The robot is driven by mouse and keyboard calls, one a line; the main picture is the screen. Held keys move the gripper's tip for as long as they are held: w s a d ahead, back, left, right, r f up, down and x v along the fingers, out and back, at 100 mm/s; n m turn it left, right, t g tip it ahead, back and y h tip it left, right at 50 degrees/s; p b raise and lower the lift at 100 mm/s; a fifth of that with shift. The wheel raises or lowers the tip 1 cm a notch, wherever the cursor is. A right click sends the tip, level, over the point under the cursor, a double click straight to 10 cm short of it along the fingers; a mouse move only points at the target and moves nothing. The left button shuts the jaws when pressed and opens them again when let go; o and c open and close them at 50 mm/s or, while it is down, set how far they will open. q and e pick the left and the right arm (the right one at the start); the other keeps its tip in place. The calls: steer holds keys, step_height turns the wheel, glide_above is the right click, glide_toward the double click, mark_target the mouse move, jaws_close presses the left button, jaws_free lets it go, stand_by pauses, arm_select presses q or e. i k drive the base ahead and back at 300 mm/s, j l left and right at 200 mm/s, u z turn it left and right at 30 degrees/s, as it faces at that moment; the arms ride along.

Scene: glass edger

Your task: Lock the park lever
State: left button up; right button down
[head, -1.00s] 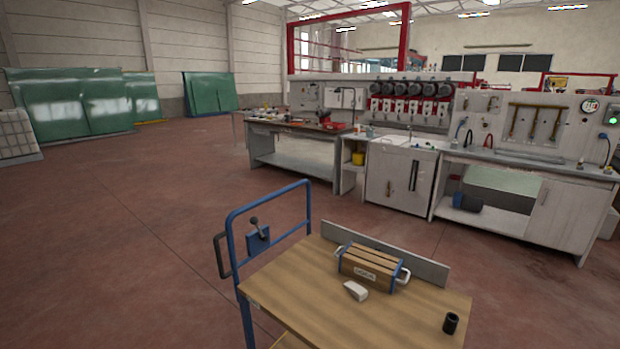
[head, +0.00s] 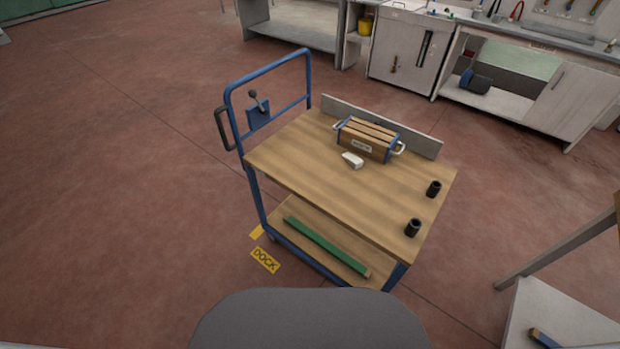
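The park lever (head: 254,98) is a dark lever with a round knob on a small blue plate (head: 259,114). The plate is fixed within the blue tube handle frame (head: 233,115) at the left end of a wooden-topped cart (head: 300,170). The lever leans up and to the left; I cannot tell from this whether it is locked. A black grip (head: 223,129) sticks out on the left of the handle frame. Neither of my grippers shows in the head view.
On the cart top are a wooden box with handles (head: 368,143), a white block (head: 352,160) and two black cups (head: 433,188). A green bar (head: 325,246) lies on the lower shelf. A yellow DOCK mark (head: 265,259) is on the floor. Floor left of the cart is clear.

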mark_target(253, 93)
steer(key=l+u, duration=0.75)
steer(key=i+z, duration=0.15)
steer(key=z, duration=0.35)
steer(key=i+j+z, duration=0.1)
steer(key=z, duration=0.35)
steer(key=i+j+z, duration=0.15)
steer(key=z, duration=0.35)
steer(key=i, duration=0.05)
